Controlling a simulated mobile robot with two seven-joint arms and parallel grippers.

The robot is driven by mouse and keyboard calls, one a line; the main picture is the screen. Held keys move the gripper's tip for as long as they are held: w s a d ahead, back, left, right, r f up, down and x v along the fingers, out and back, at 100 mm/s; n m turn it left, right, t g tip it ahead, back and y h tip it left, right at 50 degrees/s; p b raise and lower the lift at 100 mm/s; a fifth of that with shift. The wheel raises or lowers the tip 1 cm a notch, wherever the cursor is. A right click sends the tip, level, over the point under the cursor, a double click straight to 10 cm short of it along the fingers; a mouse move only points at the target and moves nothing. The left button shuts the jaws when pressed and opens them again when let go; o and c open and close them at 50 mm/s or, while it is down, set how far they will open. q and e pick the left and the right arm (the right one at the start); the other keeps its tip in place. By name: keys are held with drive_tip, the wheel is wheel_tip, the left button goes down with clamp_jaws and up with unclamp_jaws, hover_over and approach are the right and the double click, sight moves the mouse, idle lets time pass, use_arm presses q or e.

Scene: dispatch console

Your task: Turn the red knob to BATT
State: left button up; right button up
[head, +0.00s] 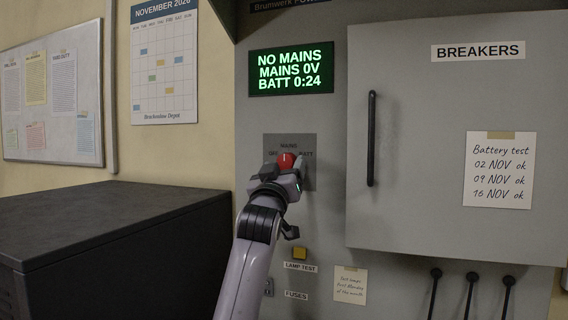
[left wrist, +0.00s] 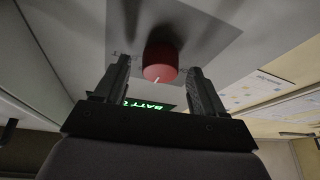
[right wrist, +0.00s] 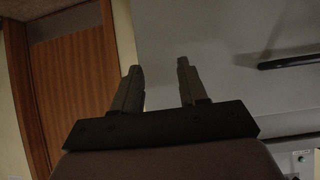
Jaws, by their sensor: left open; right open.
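The red knob (head: 286,161) sits on a grey plate (head: 308,148) on the panel. The plate reads MAINS at the top and BATT at the right; its left label is partly hidden. My left gripper (head: 284,174) is open in front of the knob. In the left wrist view the red knob (left wrist: 161,60) lies between and just beyond the open fingers, with a gap on both sides. Its white mark is on the side towards the green display. My right gripper (right wrist: 160,67) is open and empty, seen only in the right wrist view.
The green display (head: 291,67) reads NO MAINS, MAINS 0V, BATT 0:24. A breaker door (head: 420,120) with a black handle (head: 371,138) stands to the right. A yellow lamp test button (head: 299,253) is below the knob. A dark cabinet (head: 110,235) stands at left.

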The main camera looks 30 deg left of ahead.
use_arm(q)
drive_tip(key=shift+w+a+r, duration=0.1)
drive_tip(key=shift+w+a, duration=0.05)
drive_tip(key=shift+w, duration=0.2)
drive_tip(key=c, duration=1.1)
drive_tip(key=shift+o, duration=0.2)
drive_tip(key=m+h, duration=0.1)
drive_tip(key=m, duration=0.2)
drive_tip(key=m+t+h, duration=0.1)
drive_tip(key=m+h, duration=0.1)
drive_tip(key=m, duration=0.1)
drive_tip(key=m+h, duration=0.1)
drive_tip(key=m, duration=0.2)
drive_tip(key=shift+a+h, duration=0.25)
drive_tip(key=shift+h, duration=0.15)
drive_tip(key=m+h, duration=0.2)
drive_tip(key=m, duration=0.2)
drive_tip(key=m+h, duration=0.2)
drive_tip(key=m, duration=0.2)
drive_tip(key=shift+s+a+g, duration=0.1)
drive_tip(key=shift+a+g, duration=0.05)
drive_tip(key=shift+g, duration=0.15)
drive_tip(key=shift+m, duration=0.4)
drive_tip(key=shift+r, duration=0.1)
